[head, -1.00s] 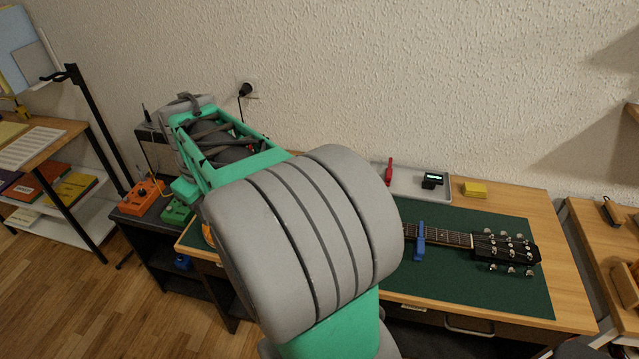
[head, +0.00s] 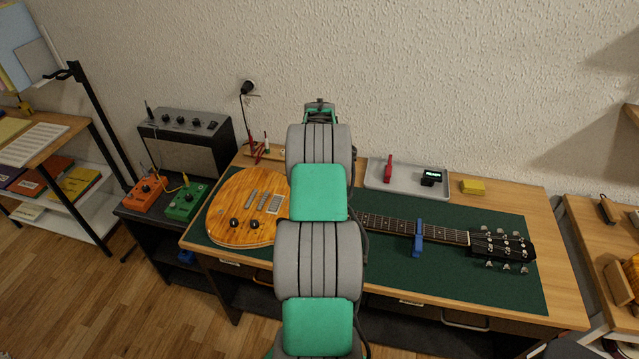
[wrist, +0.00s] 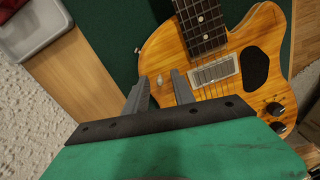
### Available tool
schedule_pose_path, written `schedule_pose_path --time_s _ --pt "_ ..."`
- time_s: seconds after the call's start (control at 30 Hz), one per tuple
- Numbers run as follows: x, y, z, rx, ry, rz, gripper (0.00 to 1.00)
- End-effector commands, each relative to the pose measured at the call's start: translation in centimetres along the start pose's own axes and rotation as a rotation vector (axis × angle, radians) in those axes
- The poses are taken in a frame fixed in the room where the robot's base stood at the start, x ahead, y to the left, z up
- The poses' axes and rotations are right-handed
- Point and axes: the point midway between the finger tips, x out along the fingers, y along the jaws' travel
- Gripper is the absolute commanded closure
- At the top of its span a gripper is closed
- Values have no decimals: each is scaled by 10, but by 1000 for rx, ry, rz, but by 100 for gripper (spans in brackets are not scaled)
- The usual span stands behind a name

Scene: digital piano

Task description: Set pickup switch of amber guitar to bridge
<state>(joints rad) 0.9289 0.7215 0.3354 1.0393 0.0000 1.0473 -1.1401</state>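The amber guitar (head: 237,207) lies face up on the green mat, its body left and its neck pointing right in the head view. My arm covers the part where body meets neck. In the wrist view the amber body (wrist: 262,45) shows pickups, dark knobs and a black oval plate. The head view hides the gripper.
A blue capo (head: 418,240) sits across the neck. Behind the mat are a grey tray (head: 376,184) with a red tool and a black tuner, and a yellow block (head: 473,186). Orange (head: 143,194) and green (head: 185,203) pedals and an amplifier (head: 187,140) stand left.

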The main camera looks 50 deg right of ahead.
Motion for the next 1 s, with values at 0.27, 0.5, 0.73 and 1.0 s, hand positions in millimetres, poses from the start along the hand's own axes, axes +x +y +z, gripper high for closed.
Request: schedule_pose_path --time_s 0.27,0.5,0.73,1.0 --pt "3 0 0 0 1 2 70" --pt "2 0 0 0 1 2 90" --pt "2 0 0 1 1 2 100" --pt "2 0 0 1 1 2 100"
